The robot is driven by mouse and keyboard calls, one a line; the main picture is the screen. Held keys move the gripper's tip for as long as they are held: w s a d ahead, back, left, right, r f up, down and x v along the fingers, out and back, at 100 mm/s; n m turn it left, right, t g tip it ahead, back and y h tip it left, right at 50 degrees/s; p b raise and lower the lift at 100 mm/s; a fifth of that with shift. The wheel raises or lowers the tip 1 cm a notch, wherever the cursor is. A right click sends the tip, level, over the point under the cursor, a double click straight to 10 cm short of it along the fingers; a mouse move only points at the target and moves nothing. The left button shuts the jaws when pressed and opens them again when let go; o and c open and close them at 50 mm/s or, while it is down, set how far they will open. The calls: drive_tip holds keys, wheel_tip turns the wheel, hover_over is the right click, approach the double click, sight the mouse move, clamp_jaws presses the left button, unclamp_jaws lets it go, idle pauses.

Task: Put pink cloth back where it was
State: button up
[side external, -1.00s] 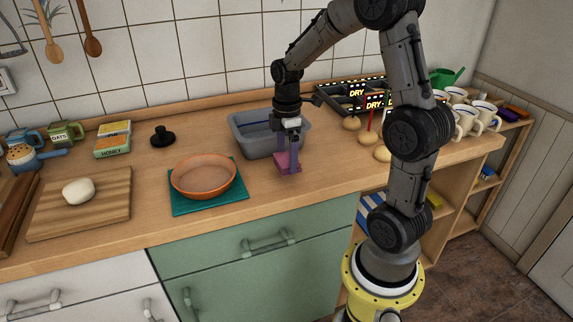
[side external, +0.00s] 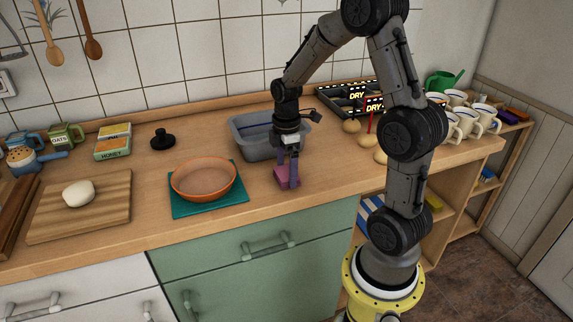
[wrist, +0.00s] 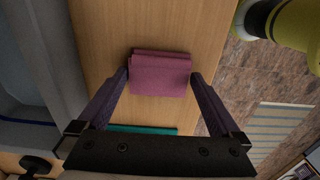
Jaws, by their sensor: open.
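The pink cloth (side external: 288,176) is a small folded pad lying on the wooden counter, in front of the grey basin and right of the orange bowl. It also shows in the wrist view (wrist: 160,74), flat on the wood near the counter's edge. My gripper (side external: 287,168) points down at the cloth. In the wrist view my gripper (wrist: 162,78) is open, with one finger on each side of the cloth. Whether the fingers touch it I cannot tell.
The grey basin (side external: 240,139) stands just behind my gripper. The orange bowl (side external: 204,178) sits on a teal mat (side external: 180,208) to the left. Several potatoes and a black tray (side external: 345,104) are at the right. The counter front between bowl and cloth is clear.

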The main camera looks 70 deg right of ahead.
sight(286, 172)
wheel_tip(286, 172, up, 12)
drive_tip(key=s+a+r+m+t, duration=0.3)
drive_tip(key=s+a+m+t, duration=0.2)
drive_tip(key=s+a+m, duration=0.4)
drive_tip(key=shift+s+a+t, duration=0.3)
drive_tip(key=shift+s+a, duration=1.85)
drive_tip(key=shift+a, duration=1.85)
